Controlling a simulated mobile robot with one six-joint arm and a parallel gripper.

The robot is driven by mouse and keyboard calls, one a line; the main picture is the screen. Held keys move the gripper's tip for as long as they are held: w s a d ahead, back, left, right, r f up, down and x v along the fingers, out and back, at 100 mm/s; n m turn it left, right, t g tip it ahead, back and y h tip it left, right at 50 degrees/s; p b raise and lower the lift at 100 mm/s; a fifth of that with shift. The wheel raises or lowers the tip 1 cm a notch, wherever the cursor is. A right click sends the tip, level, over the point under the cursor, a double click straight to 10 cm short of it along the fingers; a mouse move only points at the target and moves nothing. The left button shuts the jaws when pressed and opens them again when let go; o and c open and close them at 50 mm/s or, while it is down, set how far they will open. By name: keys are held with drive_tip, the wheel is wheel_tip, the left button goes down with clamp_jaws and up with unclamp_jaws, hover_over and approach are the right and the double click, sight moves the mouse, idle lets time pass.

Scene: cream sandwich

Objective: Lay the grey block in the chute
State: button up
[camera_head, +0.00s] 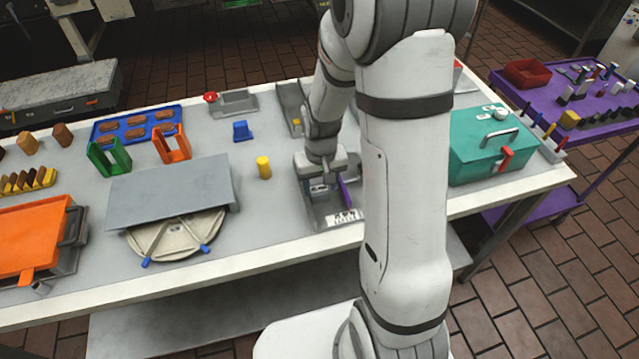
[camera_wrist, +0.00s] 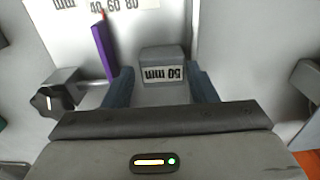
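The grey block (camera_wrist: 162,72) is labelled "50 mm" and shows in the wrist view between the fingertips, with a small gap on each side. My gripper (camera_wrist: 162,82) is open and is not closed on the block. In the head view my gripper (camera_head: 323,183) points down over the near part of a long grey channel (camera_head: 322,217), which looks like the chute. The channel has a printed scale label at its near end. The block appears to sit inside this channel; my gripper mostly hides it in the head view. I cannot tell its exact contact with the floor.
A purple upright piece (camera_wrist: 104,50) stands beside my left finger in the wrist view. A dark knob (camera_wrist: 52,98) is at the left there. A yellow cylinder (camera_head: 263,167) stands left of the channel; a teal box (camera_head: 480,150) is to the right. Table is clear between cylinder and channel.

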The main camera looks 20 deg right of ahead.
sight(319, 191)
drive_tip(key=shift+o, duration=0.2)
drive_tip(key=shift+s+a+f, duration=0.15)
drive_tip(key=shift+s+f, duration=0.3)
drive_tip(key=shift+f, duration=0.2)
drive_tip(key=shift+w+r+p, duration=0.1)
drive_tip(key=shift+r+p, duration=0.35)
wheel_tip(319, 191, up, 13)
drive_tip(key=s+r+t, duration=0.3)
drive_tip(key=s+r, duration=0.4)
drive_tip(key=s, duration=0.6)
drive_tip(key=shift+s+r, duration=0.3)
drive_tip(key=shift+r, duration=0.1)
